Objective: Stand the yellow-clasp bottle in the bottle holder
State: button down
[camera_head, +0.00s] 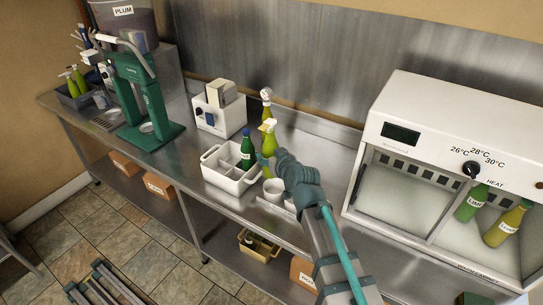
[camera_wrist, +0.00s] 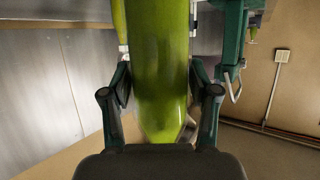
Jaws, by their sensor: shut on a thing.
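In the wrist view the green bottle (camera_wrist: 162,70) fills the space between my two fingers (camera_wrist: 160,105). The bottle holder (camera_head: 223,178) is a white crate with dividers, just left of the held bottle. A dark green bottle with a blue top (camera_head: 247,150) stands in its right part; other compartments look empty. I cannot tell whether the held bottle's base touches the bench.
Another bottle with a white top (camera_head: 266,97) stands behind the held one. White cups (camera_head: 273,188) sit to the right of the holder. A white box (camera_head: 220,120) stands behind the holder, a green press (camera_head: 150,95) at left, a warming cabinet (camera_head: 440,150) at right.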

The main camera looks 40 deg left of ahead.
jog(key=w+f+b, duration=0.1)
jog(key=f+b, duration=0.1)
jog(key=f, duration=0.1)
jog(key=w+f+b, duration=0.1)
jog(key=shift+w+a+f, duration=0.1)
jog(key=shift+w+f, duration=0.2)
jog(key=shift+f+b, duration=0.85)
jog(key=shift+b, duration=0.05)
jog(key=shift+s+f+b, duration=0.15)
jog(key=shift+f+b, duration=0.05)
jog(key=shift+b, duration=0.3)
jog(key=shift+f+b, duration=1.15)
jog(key=shift+b, duration=0.05)
dwell(0.6)
jog(key=shift+f+b, duration=0.3)
jog(key=shift+f+b, duration=0.7)
jog(key=shift+f, duration=0.05)
jog(key=shift+f+b, duration=0.45)
jog(key=shift+b, duration=0.5)
dwell(0.8)
jog(key=shift+c, duration=1.1)
grip_release()
